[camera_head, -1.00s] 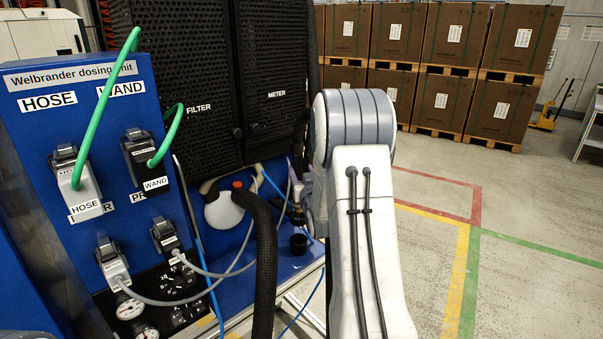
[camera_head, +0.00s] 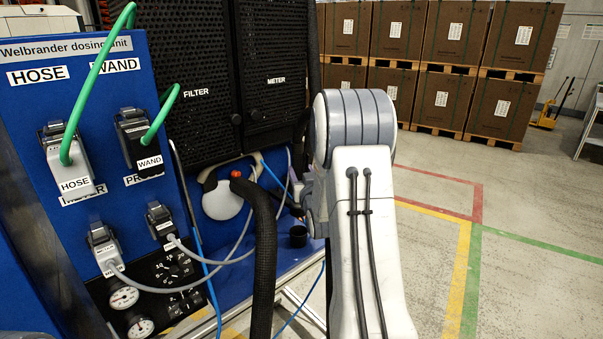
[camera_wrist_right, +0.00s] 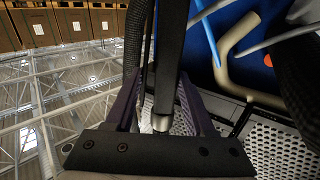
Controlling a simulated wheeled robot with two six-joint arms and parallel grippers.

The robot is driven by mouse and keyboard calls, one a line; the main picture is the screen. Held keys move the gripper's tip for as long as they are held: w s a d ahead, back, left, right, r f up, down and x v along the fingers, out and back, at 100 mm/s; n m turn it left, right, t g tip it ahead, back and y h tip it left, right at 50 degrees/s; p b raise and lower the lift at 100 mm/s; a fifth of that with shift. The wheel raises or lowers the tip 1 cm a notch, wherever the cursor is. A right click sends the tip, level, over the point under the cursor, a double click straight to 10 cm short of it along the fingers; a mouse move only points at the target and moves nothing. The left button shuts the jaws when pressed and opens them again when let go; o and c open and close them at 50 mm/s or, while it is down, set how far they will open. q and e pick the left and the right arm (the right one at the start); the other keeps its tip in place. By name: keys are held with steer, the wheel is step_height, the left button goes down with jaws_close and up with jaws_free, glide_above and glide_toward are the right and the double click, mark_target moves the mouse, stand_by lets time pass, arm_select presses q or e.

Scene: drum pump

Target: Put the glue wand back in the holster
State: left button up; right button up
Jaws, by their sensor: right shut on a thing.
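My right gripper (camera_wrist_right: 160,98) is shut on a black bar with a metal end, which looks like the glue wand (camera_wrist_right: 172,45); it sits between the purple fingers in the right wrist view. In the head view my right forearm hides most of that gripper and the wand. A small black cup (camera_head: 299,237), which may be the holster, stands on the blue ledge just left of my arm, below the gripper. I cannot tell how the wand lines up with it. My left gripper is in neither view.
The blue dosing unit (camera_head: 100,215) with HOSE and WAND plugs fills the left. A thick black hose (camera_head: 265,265) hangs in front of the ledge, beside a white jug (camera_head: 222,200). Blue and grey lines run nearby. The floor (camera_head: 530,265) at right is clear, with boxes (camera_head: 450,100) behind.

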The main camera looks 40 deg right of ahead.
steer(key=o, duration=1)
steer(key=shift+f, duration=0.2)
steer(key=shift+c, duration=0.2)
steer(key=b+v, duration=0.7)
steer(key=v, duration=0.4)
steer(key=shift+r+b, duration=0.15)
steer(key=shift+b, duration=0.15)
stand_by(0.5)
stand_by(0.5)
